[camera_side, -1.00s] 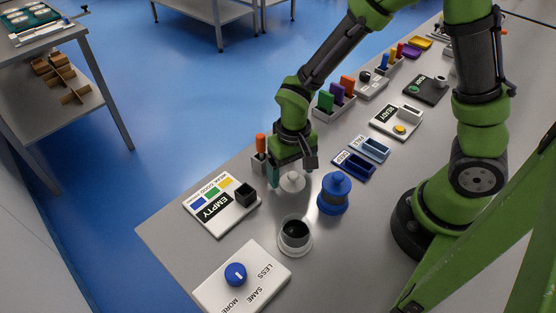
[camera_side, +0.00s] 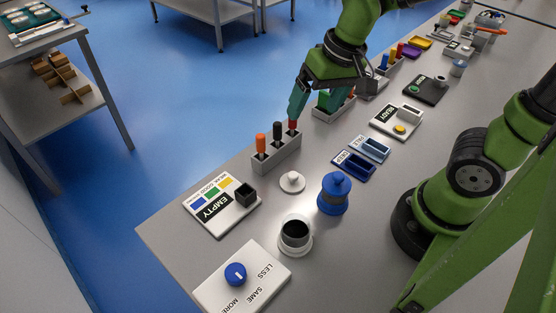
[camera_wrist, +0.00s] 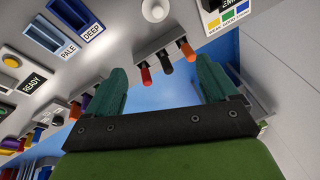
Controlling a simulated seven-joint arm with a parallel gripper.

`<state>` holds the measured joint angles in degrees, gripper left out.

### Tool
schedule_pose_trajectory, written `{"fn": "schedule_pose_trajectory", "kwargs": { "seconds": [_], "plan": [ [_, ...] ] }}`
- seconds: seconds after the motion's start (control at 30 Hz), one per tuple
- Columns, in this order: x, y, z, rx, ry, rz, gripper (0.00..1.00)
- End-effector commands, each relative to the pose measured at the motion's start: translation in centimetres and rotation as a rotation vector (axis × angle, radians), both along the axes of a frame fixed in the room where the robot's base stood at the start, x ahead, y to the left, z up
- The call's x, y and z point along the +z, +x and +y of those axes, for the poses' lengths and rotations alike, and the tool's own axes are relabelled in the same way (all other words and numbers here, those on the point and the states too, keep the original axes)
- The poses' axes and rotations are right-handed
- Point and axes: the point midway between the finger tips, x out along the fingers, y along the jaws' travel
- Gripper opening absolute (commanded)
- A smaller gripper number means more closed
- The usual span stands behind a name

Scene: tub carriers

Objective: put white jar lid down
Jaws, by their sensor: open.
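The white jar lid (camera_side: 291,182) lies knob up on the grey table, between the pen block and the blue lidded jar (camera_side: 334,196). It also shows at the top of the wrist view (camera_wrist: 154,10). A white jar (camera_side: 284,247) stands without a lid nearer the front, its inside dark. My gripper (camera_side: 309,108) is open, with its teal fingers apart, behind the lid and well clear of it, near the far end of the pen block. In the wrist view the fingers (camera_wrist: 160,72) are spread, with nothing held between them.
A grey block (camera_side: 284,158) holds orange, black and red-tipped pieces close to my fingers. An EMPTY board (camera_side: 238,213) lies left of the lid, and a LESS/SAME/MORE dial board (camera_side: 258,287) lies in front. PALE and DEEP trays (camera_side: 354,166) sit to the right.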

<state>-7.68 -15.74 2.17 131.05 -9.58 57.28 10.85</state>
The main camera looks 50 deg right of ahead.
Motion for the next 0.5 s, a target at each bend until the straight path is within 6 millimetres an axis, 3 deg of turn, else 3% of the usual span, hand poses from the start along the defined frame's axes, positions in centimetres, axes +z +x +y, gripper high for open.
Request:
{"fn": "schedule_pose_trajectory", "kwargs": {
  "seconds": [0.03, 0.2, 0.5],
  "plan": [
    [1.4, -0.9, -0.8, -0.011, 0.019, -0.069, 0.87],
    [4.1, -3.2, -2.4, -0.023, 0.059, -0.253, 0.87],
    [5.2, -4.7, -3.1, -0.026, 0.072, -0.367, 0.87]
  ]
}}
